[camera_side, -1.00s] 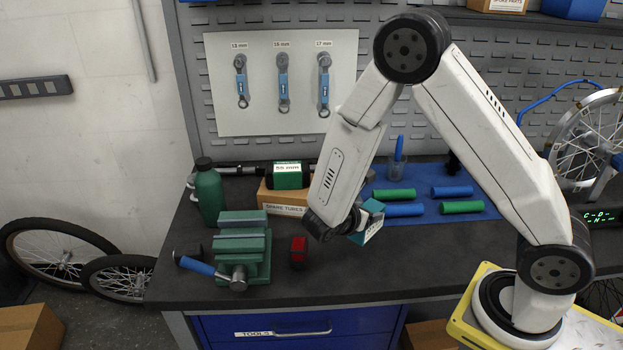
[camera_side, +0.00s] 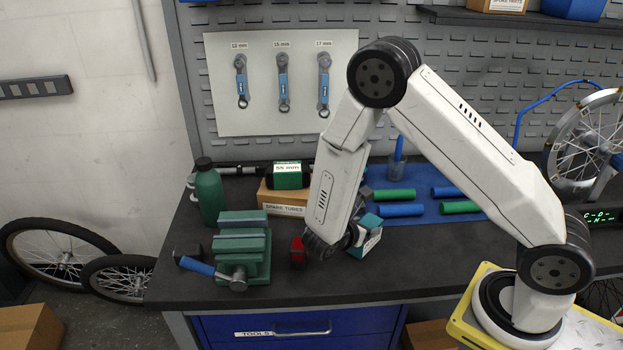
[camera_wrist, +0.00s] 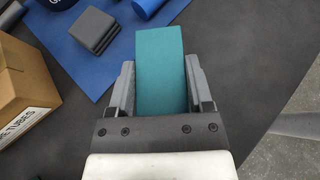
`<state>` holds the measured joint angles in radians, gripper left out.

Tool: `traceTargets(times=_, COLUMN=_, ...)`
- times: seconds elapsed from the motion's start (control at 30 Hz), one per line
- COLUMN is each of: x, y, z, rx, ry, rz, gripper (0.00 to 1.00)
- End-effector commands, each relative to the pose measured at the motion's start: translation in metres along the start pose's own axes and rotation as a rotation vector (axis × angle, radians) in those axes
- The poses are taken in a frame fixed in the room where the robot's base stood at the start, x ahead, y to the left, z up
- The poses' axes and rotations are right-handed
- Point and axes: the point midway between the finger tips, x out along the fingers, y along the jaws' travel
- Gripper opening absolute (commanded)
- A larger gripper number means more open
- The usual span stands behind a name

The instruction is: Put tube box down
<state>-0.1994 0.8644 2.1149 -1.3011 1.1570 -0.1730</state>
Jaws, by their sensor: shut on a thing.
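The tube box is teal with a white labelled face. In the side view the tube box (camera_side: 369,244) is low over the bench, right of my wrist, partly hidden by my arm. In the wrist view the tube box (camera_wrist: 160,68) sits between the two fingers, its teal face toward the camera. My gripper (camera_wrist: 160,85) is shut on it, one finger on each side. In the side view my gripper is mostly hidden behind the wrist. I cannot tell whether the box touches the bench.
A cardboard spare tubes box (camera_side: 284,200) with a green box (camera_side: 289,175) on top stands behind left. A red light (camera_side: 297,252) and a green vise (camera_side: 242,255) are to the left. A blue mat (camera_side: 430,182) with several grips lies behind.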

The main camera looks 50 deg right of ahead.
Motion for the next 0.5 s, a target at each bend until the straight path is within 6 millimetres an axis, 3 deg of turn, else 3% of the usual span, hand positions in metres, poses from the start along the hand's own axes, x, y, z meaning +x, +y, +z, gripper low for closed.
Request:
traceTargets(times=0.33, x=0.0014, y=0.0, z=-0.0027, rx=-0.001, ry=-0.001, rz=0.0, gripper=0.0)
traceTargets(times=0.37, x=0.0013, y=0.0, z=-0.0026, rx=-0.001, ry=0.0, rz=0.0, gripper=0.75)
traceTargets(times=0.43, x=0.0012, y=0.0, z=-0.0024, rx=-0.001, ry=0.0, rz=0.0, gripper=0.98)
traceTargets(times=0.5, x=0.0012, y=0.0, z=-0.0024, rx=0.0, ry=0.0, rz=0.0, gripper=1.0)
